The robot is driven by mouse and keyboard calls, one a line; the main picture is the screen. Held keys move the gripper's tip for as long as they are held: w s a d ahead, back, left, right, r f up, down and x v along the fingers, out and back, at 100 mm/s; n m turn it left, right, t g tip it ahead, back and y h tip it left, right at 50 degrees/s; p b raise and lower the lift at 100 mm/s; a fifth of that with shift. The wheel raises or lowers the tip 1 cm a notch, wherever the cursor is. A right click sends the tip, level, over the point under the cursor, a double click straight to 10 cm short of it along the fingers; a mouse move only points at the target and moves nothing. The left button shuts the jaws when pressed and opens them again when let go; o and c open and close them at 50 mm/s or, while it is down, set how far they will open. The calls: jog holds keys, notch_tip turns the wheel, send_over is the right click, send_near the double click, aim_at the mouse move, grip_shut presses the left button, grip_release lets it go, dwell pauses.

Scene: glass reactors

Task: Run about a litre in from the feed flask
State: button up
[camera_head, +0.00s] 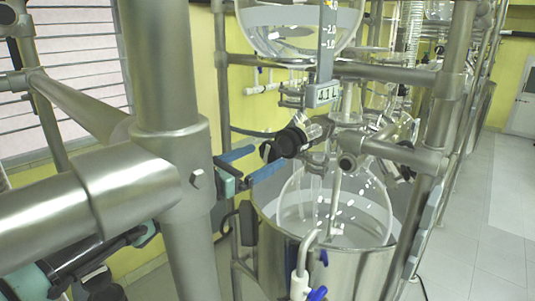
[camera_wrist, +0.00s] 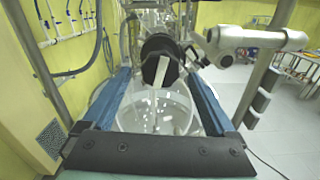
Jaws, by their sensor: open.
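The feed flask (camera_head: 300,30) is a round clear glass vessel at the top of the head view, cut off by the frame. A scale strip (camera_head: 327,45) hangs before it, with a tag (camera_head: 322,95) that seems to read 4.1 L. Below is a black valve knob (camera_head: 291,141) on a glass outlet. In the wrist view the knob (camera_wrist: 161,58) is a black disc with a pale bar slanting near upright. My gripper (camera_head: 268,156) is open, its blue fingers pointing at the knob. In the wrist view the fingers (camera_wrist: 159,75) stand either side of it; contact cannot be told.
A glass reactor vessel (camera_head: 335,205) sits below in a steel jacket (camera_head: 335,265). Steel frame posts and a clamp bar (camera_wrist: 255,38) stand close on the right. A white tap with blue handle (camera_head: 317,293) is in front. Open floor (camera_head: 480,220) lies right.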

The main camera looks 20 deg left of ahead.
jog(key=shift+x, duration=1.4)
jog(key=c, duration=1.4)
